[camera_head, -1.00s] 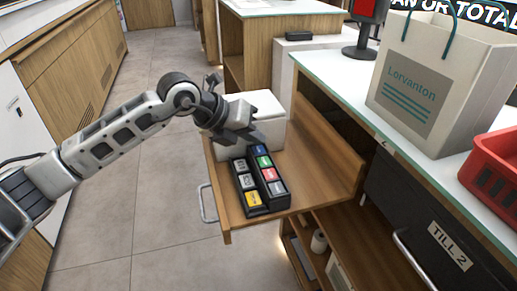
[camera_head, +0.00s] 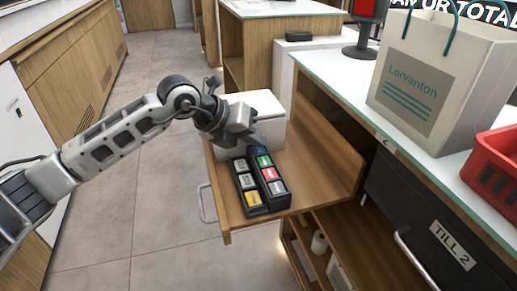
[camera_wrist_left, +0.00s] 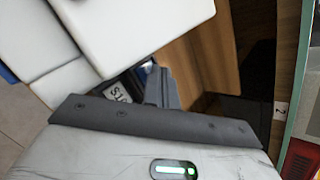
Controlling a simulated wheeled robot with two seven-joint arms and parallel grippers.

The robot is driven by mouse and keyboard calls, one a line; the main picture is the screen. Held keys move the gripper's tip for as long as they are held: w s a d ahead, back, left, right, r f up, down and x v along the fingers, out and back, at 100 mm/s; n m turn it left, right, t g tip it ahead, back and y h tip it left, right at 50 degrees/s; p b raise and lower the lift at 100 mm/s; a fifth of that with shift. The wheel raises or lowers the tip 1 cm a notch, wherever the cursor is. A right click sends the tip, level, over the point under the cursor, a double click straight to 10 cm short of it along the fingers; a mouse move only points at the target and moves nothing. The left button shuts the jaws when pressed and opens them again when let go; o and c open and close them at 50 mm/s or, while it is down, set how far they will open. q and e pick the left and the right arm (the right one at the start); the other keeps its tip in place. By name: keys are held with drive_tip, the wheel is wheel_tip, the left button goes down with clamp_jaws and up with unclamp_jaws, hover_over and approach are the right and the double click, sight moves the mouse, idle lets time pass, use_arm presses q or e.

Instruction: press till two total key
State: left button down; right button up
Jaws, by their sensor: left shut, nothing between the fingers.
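A black keypad (camera_head: 264,209) with two columns of coloured keys lies on a wooden pull-out shelf. Its right column has a blue key at the far end, then a green key (camera_head: 264,161), a red key (camera_head: 269,174) and a grey key (camera_head: 277,187). Its left column has pale keys and a yellow key (camera_head: 253,198). The key labels are too small to read surely. My left gripper (camera_head: 257,141) is shut and empty, over the keypad's far end, partly covering the blue key. Contact cannot be told. In the left wrist view, its fingers (camera_wrist_left: 155,80) hide most of the keypad.
A white box (camera_head: 262,103) stands behind the keypad on the wooden shelf (camera_head: 325,165). To the right are the TILL 2 drawer (camera_head: 450,245), a paper bag (camera_head: 440,80) and a red basket (camera_head: 497,170). The floor at left is clear.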

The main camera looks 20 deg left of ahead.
use_arm(q)
drive_tip(key=shift+s+f, duration=0.1)
drive_tip(key=shift+f, duration=0.25)
